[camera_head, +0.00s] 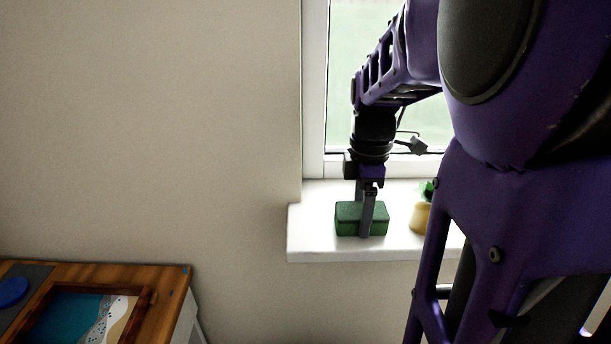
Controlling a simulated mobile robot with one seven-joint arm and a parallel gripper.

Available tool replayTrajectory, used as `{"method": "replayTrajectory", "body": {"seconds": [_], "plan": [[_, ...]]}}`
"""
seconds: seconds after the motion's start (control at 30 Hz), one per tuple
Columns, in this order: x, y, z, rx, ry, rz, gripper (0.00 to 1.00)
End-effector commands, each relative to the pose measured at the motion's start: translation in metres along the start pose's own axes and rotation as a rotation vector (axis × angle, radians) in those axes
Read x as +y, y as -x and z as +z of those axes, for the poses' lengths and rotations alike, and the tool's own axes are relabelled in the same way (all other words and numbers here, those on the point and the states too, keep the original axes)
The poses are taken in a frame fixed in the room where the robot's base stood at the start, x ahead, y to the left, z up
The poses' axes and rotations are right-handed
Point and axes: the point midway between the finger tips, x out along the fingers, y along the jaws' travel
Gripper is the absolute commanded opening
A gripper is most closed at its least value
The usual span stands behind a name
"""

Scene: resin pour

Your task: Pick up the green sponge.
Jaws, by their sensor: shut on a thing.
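The green sponge (348,219) is a dark green block on the white windowsill (306,242), near its left end. My gripper (367,222) points down over it and is shut on it. One finger shows in front of the sponge's near face; the other finger is hidden behind it. I cannot tell whether the sponge's underside touches the sill or is slightly lifted.
A small tan pot (420,217) with a green plant (427,190) stands on the sill to the right of the sponge, partly hidden by my arm. The window frame (313,100) rises behind. A wooden table (165,290) with a blue resin picture (65,318) and a blue disc (12,291) is at the lower left.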

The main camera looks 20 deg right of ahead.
Motion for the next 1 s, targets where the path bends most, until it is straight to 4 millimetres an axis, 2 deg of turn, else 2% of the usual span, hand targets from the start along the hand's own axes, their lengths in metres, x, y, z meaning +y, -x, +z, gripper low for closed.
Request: {"method": "replayTrajectory", "body": {"seconds": [0.27,0.7,0.83,1.0], "plan": [[0.000,0.007,0.000,0.000,0.000,0.000,0.20],[0.000,0.079,0.000,0.000,0.000,0.000,0.20],[0.000,0.093,0.000,0.000,0.000,0.000,0.20],[0.000,0.100,0.000,0.000,0.000,0.001,0.20]]}}
